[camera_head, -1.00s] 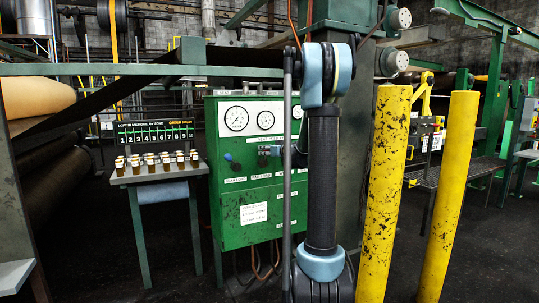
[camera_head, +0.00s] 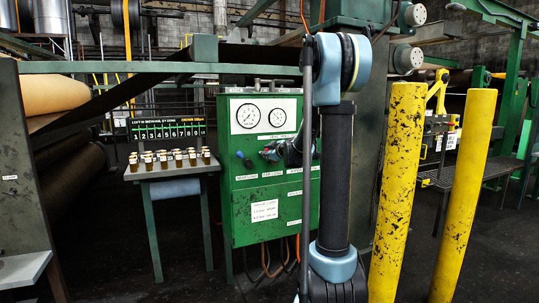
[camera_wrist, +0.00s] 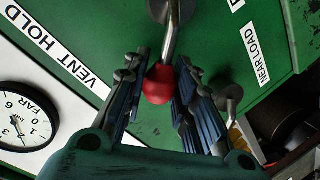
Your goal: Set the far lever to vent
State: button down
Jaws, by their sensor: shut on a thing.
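The green control panel (camera_head: 268,190) stands in the middle of the head view, with round gauges and white label strips. In the wrist view a metal lever rod (camera_wrist: 171,42) comes out from the panel and ends in a red ball knob (camera_wrist: 158,85). My gripper (camera_wrist: 161,72) is shut on this knob, with ribbed fingers on both sides of it. In the head view my gripper (camera_head: 272,152) is at the panel front, and my arm hides the panel's right part.
A blue knob (camera_head: 240,155) is left of my gripper on the panel. A "NEAR LOAD" label (camera_wrist: 257,54) is at the right in the wrist view. A table (camera_head: 172,170) with several small jars is left of the panel. Two yellow posts (camera_head: 398,190) (camera_head: 466,190) stand right of my arm.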

jog(key=shift+s+a+f, duration=0.1)
jog(key=shift+f, duration=0.05)
dwell(0.3)
jog(key=c, duration=1.3)
grip_release()
jog(key=shift+s, duration=0.1)
jog(key=v, duration=1.1)
jog(key=shift+s, duration=0.25)
jog(key=shift+s, duration=0.1)
jog(key=s+a+f+m+g, duration=0.1)
jog(key=s+a+f+g, duration=0.15)
jog(key=s, duration=0.35)
jog(key=s+a+f+m+g, duration=0.1)
jog(key=s+f, duration=0.2)
jog(key=s, duration=0.3)
jog(key=s+d+f+m+g+h, duration=0.1)
jog(key=s+d+f+m+g, duration=0.1)
jog(key=s+f, duration=0.4)
jog(key=s+d+f+m+g+h, duration=0.2)
jog(key=s+f, duration=0.4)
jog(key=s, duration=0.8)
jog(key=s+d+f+m+g+h, duration=0.2)
jog(key=s+d+f+m+g, duration=0.2)
jog(key=s, duration=0.6)
notch_tip(320, 180, down, 2)
jog(key=shift+s+d+f+m, duration=0.15)
jog(key=shift+s+d+m, duration=0.3)
jog(key=shift+m, duration=0.55)
